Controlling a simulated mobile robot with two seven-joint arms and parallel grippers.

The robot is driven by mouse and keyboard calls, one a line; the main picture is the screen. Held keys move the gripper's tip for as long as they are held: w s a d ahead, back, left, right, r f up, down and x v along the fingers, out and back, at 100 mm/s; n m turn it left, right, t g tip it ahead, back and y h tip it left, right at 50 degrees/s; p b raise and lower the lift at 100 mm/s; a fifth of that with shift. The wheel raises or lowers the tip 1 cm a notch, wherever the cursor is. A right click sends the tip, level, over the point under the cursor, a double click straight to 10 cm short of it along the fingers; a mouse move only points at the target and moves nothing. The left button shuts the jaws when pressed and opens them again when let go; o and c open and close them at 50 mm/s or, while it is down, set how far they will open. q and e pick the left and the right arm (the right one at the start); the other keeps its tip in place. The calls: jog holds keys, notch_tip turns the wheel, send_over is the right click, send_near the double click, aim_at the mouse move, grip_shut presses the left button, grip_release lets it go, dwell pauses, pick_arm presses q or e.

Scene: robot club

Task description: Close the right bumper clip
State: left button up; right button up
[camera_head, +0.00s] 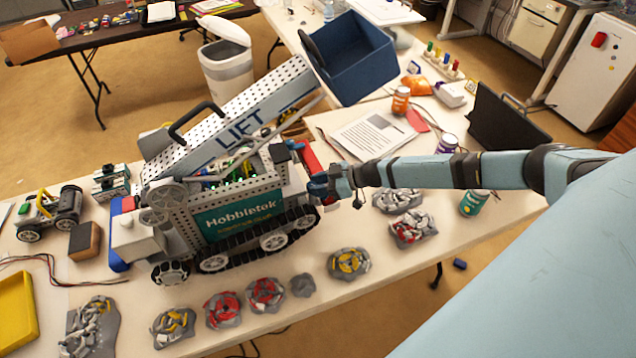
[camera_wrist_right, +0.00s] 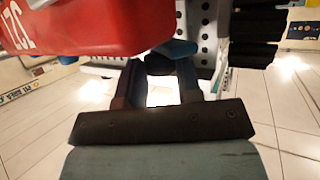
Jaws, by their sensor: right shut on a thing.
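The Hobbletek tracked robot (camera_head: 240,215) stands on the white table with its LIFT arm tilted up to the right. A red bumper (camera_head: 311,160) is at its right end; in the right wrist view the bumper (camera_wrist_right: 80,25) fills the top left and bears white digits. My right gripper (camera_head: 322,185) is at that end, just below and right of the red bumper. In the right wrist view its fingers (camera_wrist_right: 158,75) are shut on a small dark part, seemingly the right bumper clip (camera_wrist_right: 158,64). The clip's exact position is mostly hidden by the fingers. My left gripper is out of view.
A blue bin (camera_head: 350,60) sits at the top of the LIFT arm.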

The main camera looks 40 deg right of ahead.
jog(key=shift+w+d+n+g+y+b, duration=0.15)
jog(key=shift+n+g+y, duration=0.15)
jog(key=shift+n+g, duration=0.15)
jog(key=shift+w+d+n+g+y+b, duration=0.15)
jog(key=shift+n+g+y, duration=0.2)
jog(key=shift+n, duration=0.2)
jog(key=shift+w+f+n+g+y+b, duration=0.15)
jog(key=shift+n+g+y+b, duration=0.4)
jog(key=shift+n+g, duration=0.4)
jog(key=n+g+b, duration=0.2)
jog(key=g+b, duration=0.1)
jog(key=n+g+b, duration=0.1)
jog(key=n+g, duration=0.1)
jog(key=shift+w+f+y, duration=0.1)
jog(key=shift+w+y, duration=0.15)
jog(key=shift+y, duration=0.15)
jog(key=shift+w+r+n+g+b, duration=0.1)
jog(key=shift+n+g+b, duration=0.6)
jog(key=shift+g+b, duration=0.1)
jog(key=shift+w+r+n+g+b, duration=0.1)
jog(key=shift+n+g+b, duration=0.55)
jog(key=shift+g+b, duration=0.15)
jog(key=shift+a, duration=0.1)
jog(key=o, duration=0.6)
jog(key=shift+o, duration=0.2)
